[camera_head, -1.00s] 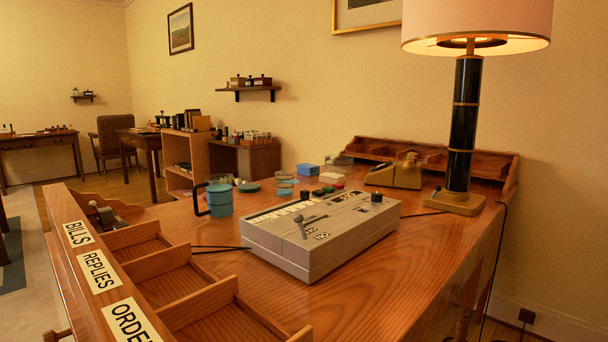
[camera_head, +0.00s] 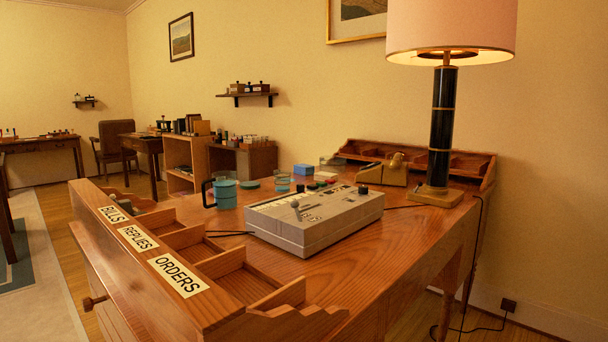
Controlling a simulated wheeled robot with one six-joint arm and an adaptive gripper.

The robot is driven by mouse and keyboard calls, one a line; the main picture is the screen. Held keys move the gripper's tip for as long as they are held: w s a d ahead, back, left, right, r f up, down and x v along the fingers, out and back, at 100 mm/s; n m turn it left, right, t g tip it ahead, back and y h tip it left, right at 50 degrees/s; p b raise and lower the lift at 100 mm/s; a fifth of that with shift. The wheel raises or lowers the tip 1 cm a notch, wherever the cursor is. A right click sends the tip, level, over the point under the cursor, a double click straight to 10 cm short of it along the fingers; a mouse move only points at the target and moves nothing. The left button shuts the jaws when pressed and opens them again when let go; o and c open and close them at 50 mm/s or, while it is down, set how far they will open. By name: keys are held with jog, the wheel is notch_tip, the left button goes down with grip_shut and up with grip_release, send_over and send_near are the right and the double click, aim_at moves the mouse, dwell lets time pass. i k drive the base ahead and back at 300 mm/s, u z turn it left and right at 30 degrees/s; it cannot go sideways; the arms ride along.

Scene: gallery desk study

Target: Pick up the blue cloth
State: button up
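I cannot make out a blue cloth for certain. A small blue block-shaped item (camera_head: 303,170) lies toward the back of the wooden desk (camera_head: 345,262); it is too small to tell whether it is a folded cloth or a box. My gripper is not in view.
A grey console (camera_head: 300,237) sits mid-desk, with a teal mug (camera_head: 225,194) to its left. A brass tape dispenser (camera_head: 394,172) and a lamp (camera_head: 441,140) stand at the back right. Labelled compartments (camera_head: 175,276) line the left edge. The desk's near right surface is clear.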

aim_at(303, 169)
jog(key=z, duration=0.05)
jog(key=k, duration=0.1)
jog(key=u, duration=2.8)
jog(key=i, duration=5)
jog(key=z, duration=3.15)
jog(key=i, duration=2.85)
